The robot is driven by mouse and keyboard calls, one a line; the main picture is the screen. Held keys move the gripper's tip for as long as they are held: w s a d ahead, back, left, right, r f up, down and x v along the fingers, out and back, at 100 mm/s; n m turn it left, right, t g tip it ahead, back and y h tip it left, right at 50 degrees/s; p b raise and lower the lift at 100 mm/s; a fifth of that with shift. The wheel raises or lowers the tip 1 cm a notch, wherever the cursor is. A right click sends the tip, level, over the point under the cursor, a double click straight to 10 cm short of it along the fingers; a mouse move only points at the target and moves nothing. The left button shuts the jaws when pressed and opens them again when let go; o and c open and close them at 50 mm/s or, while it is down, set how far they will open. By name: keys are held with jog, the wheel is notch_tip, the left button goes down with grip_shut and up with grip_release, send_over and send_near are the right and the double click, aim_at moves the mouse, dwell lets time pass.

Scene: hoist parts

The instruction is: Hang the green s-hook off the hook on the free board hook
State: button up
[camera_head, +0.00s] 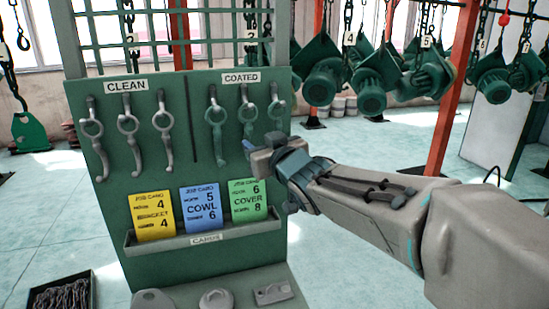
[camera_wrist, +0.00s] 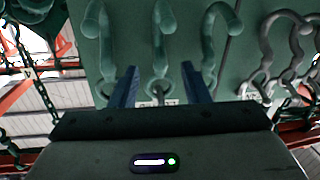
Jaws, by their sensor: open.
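The green board (camera_head: 190,125) carries three grey s-hooks under CLEAN (camera_head: 132,140) and three greenish s-hooks under COATED, at the left (camera_head: 216,130), middle (camera_head: 247,112) and right (camera_head: 277,100). I cannot pick out an empty board hook. My gripper (camera_head: 252,146) is in front of the COATED side, its fingers mostly hidden in the head view. In the wrist view, which is upside down, the fingers (camera_wrist: 160,70) are open, with the middle greenish s-hook (camera_wrist: 162,35) showing between them. It looks ungripped; whether the fingers touch it, I cannot tell.
A ledge labelled CARDS (camera_head: 205,240) holds yellow, blue and green cards below the hooks. Small metal parts (camera_head: 215,299) lie on the base in front. A dark tray of chain (camera_head: 62,294) is on the floor at left. Green hoists (camera_head: 370,85) hang behind at right.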

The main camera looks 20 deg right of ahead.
jog(key=s+d, duration=0.1)
jog(key=s, duration=0.6)
jog(key=s+d+f+m+g+h, duration=0.1)
jog(key=s+f+g+h, duration=0.2)
jog(key=f, duration=0.4)
jog(key=s+f+m+g+h, duration=0.1)
jog(key=s+f+m+g, duration=0.1)
jog(key=f+g, duration=0.35)
jog(key=s+a+f+g, duration=0.1)
jog(key=s+f+g, duration=0.2)
jog(key=s+f, duration=0.2)
jog(key=s+a+f+g+y, duration=0.1)
jog(key=s+a+f+g, duration=0.1)
jog(key=s+f, duration=0.4)
jog(key=shift+s+a+f+g+b, duration=0.15)
jog(key=shift+s+f+g+b, duration=0.25)
jog(key=shift+s, duration=0.2)
